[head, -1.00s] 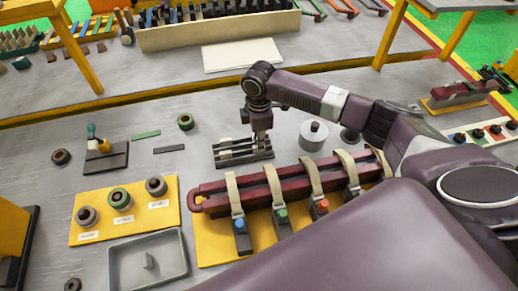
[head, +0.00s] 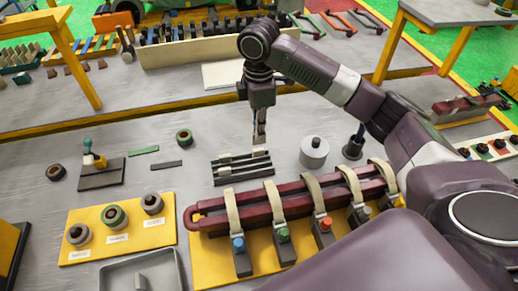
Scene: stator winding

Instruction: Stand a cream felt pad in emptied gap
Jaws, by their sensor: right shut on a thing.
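My right gripper (head: 260,136) is above the dark slotted rack (head: 243,181) in the middle of the table. It is shut on a small cream piece (head: 260,151), which looks like a felt pad. The piece is close above the rack's right part; I cannot tell if it touches. The rack has several pale strips along its slots. The long dark red coil bars (head: 250,213) lie in front, crossed by several cream straps (head: 271,196). I cannot make out an emptied gap from here. My left gripper is not in view.
A grey cylinder (head: 314,153) stands right of the rack. A yellow board (head: 85,247) with several rings and a grey tray (head: 112,277) are at the front left. A dark stand (head: 101,173) is at the left. My right arm covers the right side.

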